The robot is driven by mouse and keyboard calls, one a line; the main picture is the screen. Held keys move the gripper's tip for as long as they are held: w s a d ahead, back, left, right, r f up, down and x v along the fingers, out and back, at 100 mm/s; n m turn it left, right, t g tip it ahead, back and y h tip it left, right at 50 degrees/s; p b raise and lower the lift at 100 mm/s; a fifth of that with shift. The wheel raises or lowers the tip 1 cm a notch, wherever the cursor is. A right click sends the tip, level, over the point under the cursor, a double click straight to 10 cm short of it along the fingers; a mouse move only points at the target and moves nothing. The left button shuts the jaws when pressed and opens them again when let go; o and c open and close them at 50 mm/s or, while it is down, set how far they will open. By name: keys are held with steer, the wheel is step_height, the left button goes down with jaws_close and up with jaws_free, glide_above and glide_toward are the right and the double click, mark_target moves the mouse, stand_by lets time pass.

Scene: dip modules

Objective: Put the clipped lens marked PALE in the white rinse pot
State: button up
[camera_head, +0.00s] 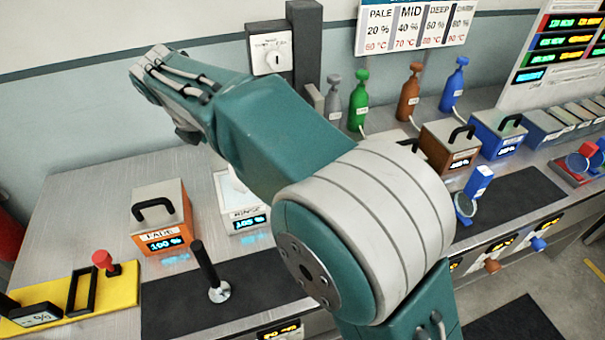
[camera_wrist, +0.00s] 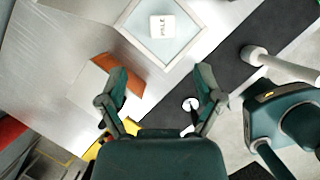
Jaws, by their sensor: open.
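The white rinse pot (camera_head: 243,212) stands on the bench behind the black mat in the head view, partly covered by my arm. In the wrist view its square rim (camera_wrist: 180,62) surrounds a pale blue-grey inside. A white clip block marked PALE (camera_wrist: 162,26) shows within that rim. Its lens is not visible, and I cannot tell how deep the clip sits. My gripper (camera_wrist: 162,82) is open and empty, its fingers spread apart below the pot in the wrist picture, clear of the clip.
An orange pot (camera_head: 161,218) with a black handle stands left of the rinse pot. A black lever (camera_head: 207,270) rises from the mat in front. A yellow tray (camera_head: 110,290) is at front left. A blue clip with a lens (camera_head: 476,190) and brown and blue pots are at right.

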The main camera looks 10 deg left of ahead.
steer(key=shift+d, duration=0.1)
steer(key=s+d+r+m+y, duration=0.1)
steer(key=s+d+r+m, duration=0.15)
steer(key=d+m, duration=0.8)
steer(key=s+d+r+m, duration=0.1)
steer(key=d+r+m, duration=0.3)
steer(key=d, duration=1.2)
steer(key=s+d+f+m, duration=0.4)
steer(key=s+d+m, duration=0.3)
steer(key=m, duration=0.2)
steer(key=s+d+f+m+t, duration=0.1)
steer(key=s+d+f+m, duration=0.3)
steer(key=s+d+m, duration=0.3)
steer(key=shift+s+d+m, duration=0.2)
steer(key=shift+s+m, duration=0.35)
steer(key=shift+m, duration=0.6)
